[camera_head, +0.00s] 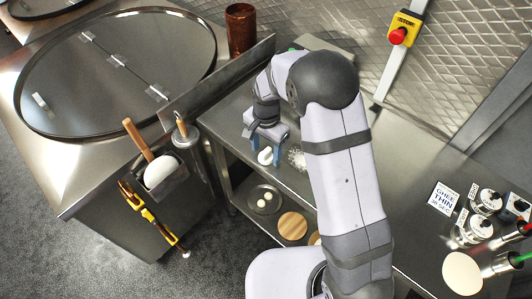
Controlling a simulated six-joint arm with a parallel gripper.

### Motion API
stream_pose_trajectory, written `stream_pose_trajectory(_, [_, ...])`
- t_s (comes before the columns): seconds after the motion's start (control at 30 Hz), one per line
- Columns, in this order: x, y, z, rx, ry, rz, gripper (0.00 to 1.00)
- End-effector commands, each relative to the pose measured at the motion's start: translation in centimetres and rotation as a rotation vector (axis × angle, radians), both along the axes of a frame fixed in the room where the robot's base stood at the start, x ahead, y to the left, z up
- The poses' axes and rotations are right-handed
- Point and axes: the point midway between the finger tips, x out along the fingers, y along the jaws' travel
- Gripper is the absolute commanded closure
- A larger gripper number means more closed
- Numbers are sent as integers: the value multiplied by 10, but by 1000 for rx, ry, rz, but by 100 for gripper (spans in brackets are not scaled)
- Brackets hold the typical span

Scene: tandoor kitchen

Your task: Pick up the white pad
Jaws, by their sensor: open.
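A white rounded pad (160,171) sits in a metal holder on the front of the steel tandoor counter, beside a wooden handle. A smaller white curved piece (265,156) lies on the steel worktop, close to my gripper's fingertips. A pale round disc (462,273) shows at the lower right. I cannot tell for certain which of these the task means. My gripper (267,152) points down at the worktop's left end, its blue fingers apart, near the small white piece. It is well to the right of the pad in the holder. My arm hides part of the worktop.
A large round lid (117,70) covers the tandoor. A steel upright plate (220,78) divides it from the worktop. White powder (297,158) lies right of my gripper. Several containers (487,201) stand at the right. A lower shelf holds a wooden board (292,226) and a plate (263,203).

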Motion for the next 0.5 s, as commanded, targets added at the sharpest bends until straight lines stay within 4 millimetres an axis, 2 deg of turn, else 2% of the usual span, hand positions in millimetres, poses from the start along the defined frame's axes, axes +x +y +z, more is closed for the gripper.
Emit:
stream_pose_trajectory(0.23, [0,0,-2,0,0,0,43])
stream_pose_trajectory(0.27, [0,0,-2,0,0,0,45])
stream_pose_trajectory(0.43, [0,0,-2,0,0,0,86])
stream_pose_trajectory(0.5, [0,0,-2,0,0,0,86])
